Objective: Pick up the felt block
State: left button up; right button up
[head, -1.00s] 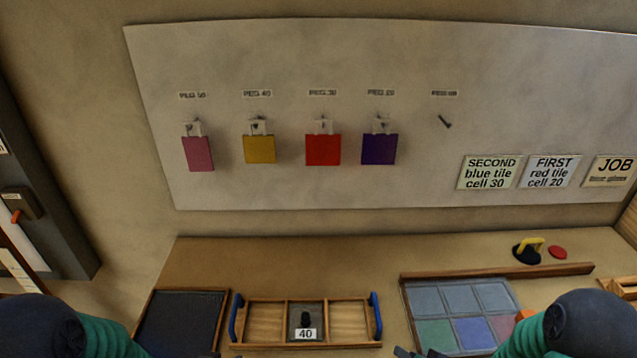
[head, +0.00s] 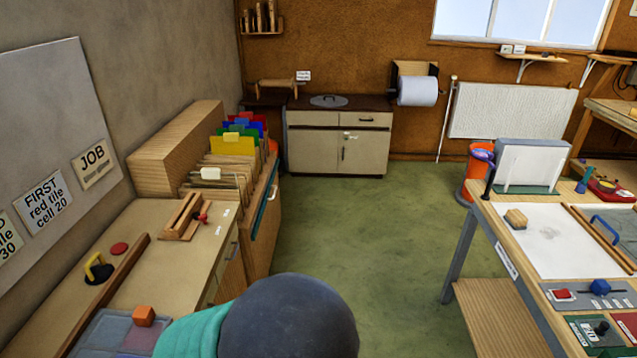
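A small tan block (head: 516,218) lies on a white sheet on the right-hand bench. It looks like the felt block, but I cannot tell its material from here. An orange cube (head: 144,316) sits on the tile panel (head: 97,334) at the lower left. Neither gripper shows in the head view. Only a dark rounded joint and teal part of my arm show at the bottom centre, covering part of the left-hand bench.
The right-hand bench (head: 492,198) also carries a white upright board (head: 533,165) and a blue-handled tool. Green floor (head: 370,230) lies open between the benches. An orange bin (head: 477,172) stands behind the right-hand bench. Coloured folders (head: 233,144) stand at the left.

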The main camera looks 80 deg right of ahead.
aim_at(515, 218)
jog(key=z, duration=3.8)
jog(key=i+j, duration=0.25)
jog(key=i, duration=0.25)
jog(key=i+j, duration=0.25)
jog(key=i, duration=0.3)
jog(key=l+z, duration=0.05)
